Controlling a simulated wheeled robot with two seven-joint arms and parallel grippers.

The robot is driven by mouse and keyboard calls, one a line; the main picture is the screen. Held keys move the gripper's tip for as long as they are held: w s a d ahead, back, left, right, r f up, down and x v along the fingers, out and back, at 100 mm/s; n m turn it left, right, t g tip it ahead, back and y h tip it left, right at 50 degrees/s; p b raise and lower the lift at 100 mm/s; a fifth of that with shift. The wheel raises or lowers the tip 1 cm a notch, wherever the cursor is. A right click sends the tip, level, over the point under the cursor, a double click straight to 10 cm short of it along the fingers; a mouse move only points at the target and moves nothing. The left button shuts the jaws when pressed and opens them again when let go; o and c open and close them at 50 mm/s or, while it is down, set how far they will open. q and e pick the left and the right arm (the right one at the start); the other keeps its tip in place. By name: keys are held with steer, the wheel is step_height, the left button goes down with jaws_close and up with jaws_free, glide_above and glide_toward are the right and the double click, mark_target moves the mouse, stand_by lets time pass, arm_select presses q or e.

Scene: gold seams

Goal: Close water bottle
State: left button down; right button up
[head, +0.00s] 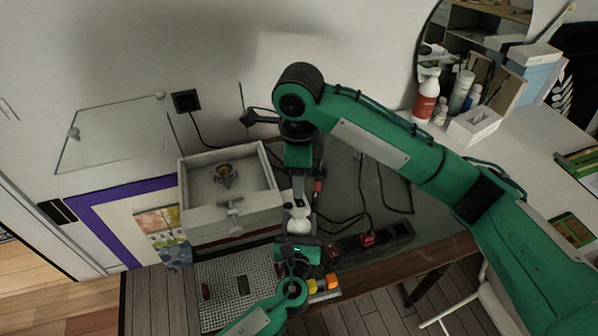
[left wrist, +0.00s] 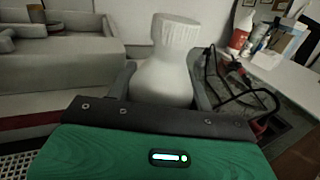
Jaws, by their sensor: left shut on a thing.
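My left gripper (head: 298,240) is shut on the bottle's body, with one dark finger on each side in the left wrist view. My right gripper (head: 298,192) points down above the bottle in the head view. Its fingers are small and dark there, so I cannot tell whether they are open or touch the cap.
A grey box (head: 202,224) with a metal fitting is left of the bottle. A power strip (head: 374,240) and black cables lie to the right. Yellow and orange blocks (head: 322,285) are close to my left gripper. A red-and-white bottle (head: 427,96) stands at the back right.

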arm_select(q)
steer(key=c, duration=0.5)
jaws_free()
steer(key=s+a+b, duration=0.1)
steer(key=s+b, duration=0.2)
steer(key=s, duration=1)
steer(key=shift+s, duration=0.4)
